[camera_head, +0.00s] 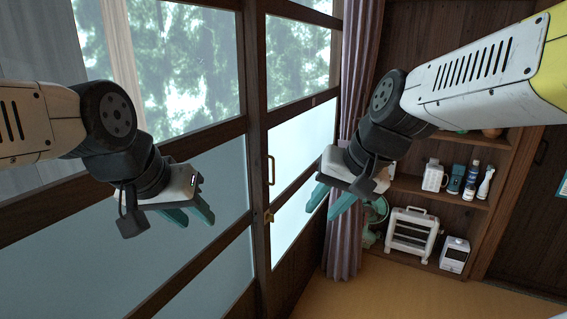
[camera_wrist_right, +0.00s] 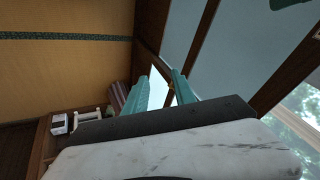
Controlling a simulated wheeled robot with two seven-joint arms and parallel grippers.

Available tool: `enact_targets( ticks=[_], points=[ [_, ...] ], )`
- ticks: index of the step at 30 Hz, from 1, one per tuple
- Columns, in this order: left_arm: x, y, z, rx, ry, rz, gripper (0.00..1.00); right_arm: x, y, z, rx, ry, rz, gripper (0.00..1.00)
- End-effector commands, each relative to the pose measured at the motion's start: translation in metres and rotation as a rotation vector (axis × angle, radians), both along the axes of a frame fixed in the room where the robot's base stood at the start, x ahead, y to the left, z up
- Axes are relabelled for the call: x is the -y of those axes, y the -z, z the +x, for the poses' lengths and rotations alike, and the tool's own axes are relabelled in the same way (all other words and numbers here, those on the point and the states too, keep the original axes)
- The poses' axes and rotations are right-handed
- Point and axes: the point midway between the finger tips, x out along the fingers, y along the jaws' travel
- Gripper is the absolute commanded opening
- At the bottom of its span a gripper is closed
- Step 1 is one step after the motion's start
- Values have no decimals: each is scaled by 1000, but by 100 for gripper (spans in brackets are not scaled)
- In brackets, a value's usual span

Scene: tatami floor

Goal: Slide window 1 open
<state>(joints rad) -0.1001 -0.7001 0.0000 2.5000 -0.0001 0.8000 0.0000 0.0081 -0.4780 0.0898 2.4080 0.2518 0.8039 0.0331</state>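The window has dark wooden frames with clear upper panes (camera_head: 195,70) and frosted lower panes (camera_head: 215,185). A brass pull handle (camera_head: 271,170) sits on the dark upright where two panels meet, with a small brass catch (camera_head: 268,216) below it. No label shows which panel is window 1. My left gripper (camera_head: 193,218) is open and empty in front of the left panel, left of the handle. My right gripper (camera_head: 323,210) is open and empty, right of the handle. Its parted teal fingers also show in the right wrist view (camera_wrist_right: 163,80), with frosted panes beyond.
A purple curtain (camera_head: 350,150) hangs at the right end of the window. A wooden shelf (camera_head: 445,193) at right holds bottles and a white mug-like item (camera_head: 434,176). A white rack (camera_head: 411,234) and white box (camera_head: 454,254) stand below. The tatami floor (camera_head: 385,295) in front is clear.

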Motion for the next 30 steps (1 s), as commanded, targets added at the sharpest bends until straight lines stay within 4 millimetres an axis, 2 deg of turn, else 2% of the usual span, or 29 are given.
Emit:
enact_targets(
  ticks=[3, 9, 13, 16, 20, 24, 27, 30],
  points=[
    [0, 0, 0, 0, 0, 0, 36, -30, 14, 36, -142, 94, 165, 32],
    [0, 0, 0, 0, 0, 0, 36, -75, 33, 102, -366, 281, 484, 32],
    [0, 0, 0, 0, 0, 0, 36, -96, 45, 150, -512, 419, 715, 32],
    [0, 0, 0, 0, 0, 0, 36, -103, 54, 190, -623, 536, 905, 32],
    [0, 0, 0, 0, 0, 0, 36, -100, 66, 246, -765, 699, 1168, 32],
    [0, 0, 0, 0, 0, 0, 36, -79, 82, 304, -900, 874, 1452, 32],
    [0, 0, 0, 0, 0, 0, 36, -59, 94, 336, -974, 977, 1621, 32],
    [0, 0, 0, 0, 0, 0, 36, -42, 103, 357, -1022, 1049, 1740, 32]
  ],
)
